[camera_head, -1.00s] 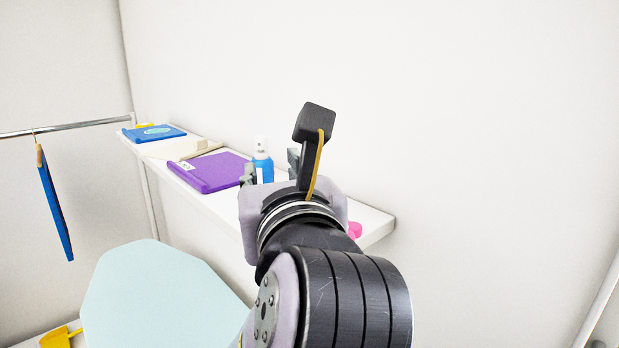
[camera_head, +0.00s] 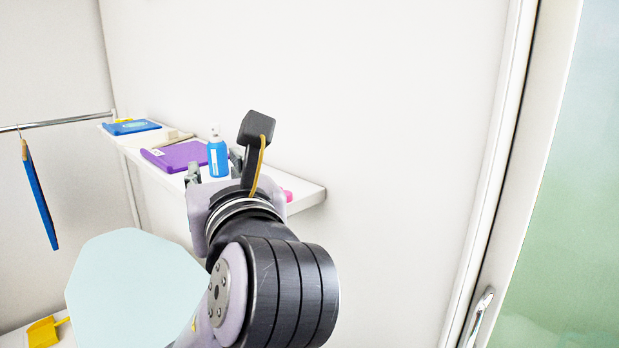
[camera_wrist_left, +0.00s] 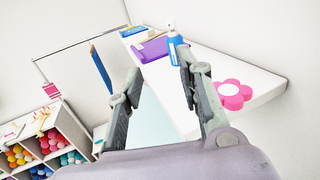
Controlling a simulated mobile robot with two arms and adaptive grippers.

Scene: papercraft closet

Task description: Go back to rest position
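My left gripper (camera_wrist_left: 160,95) is open in the left wrist view, its two grey fingers apart with nothing between them. In the head view my left gripper (camera_head: 212,178) is partly hidden behind its own wrist, in front of the white shelf. A blue spray bottle (camera_head: 217,158) stands upright on the shelf just beyond it; it also shows in the left wrist view (camera_wrist_left: 174,52), behind the right finger. I cannot tell from these views that anything touches the gripper. My right gripper is not in view.
The white shelf (camera_head: 306,196) holds a purple folder (camera_head: 182,156), a blue item (camera_head: 132,127) and a pink flower (camera_wrist_left: 231,94). A pale blue board (camera_head: 130,285) stands below. A blue item (camera_head: 40,200) hangs from the rail (camera_head: 68,122). A door (camera_head: 560,190) is at right.

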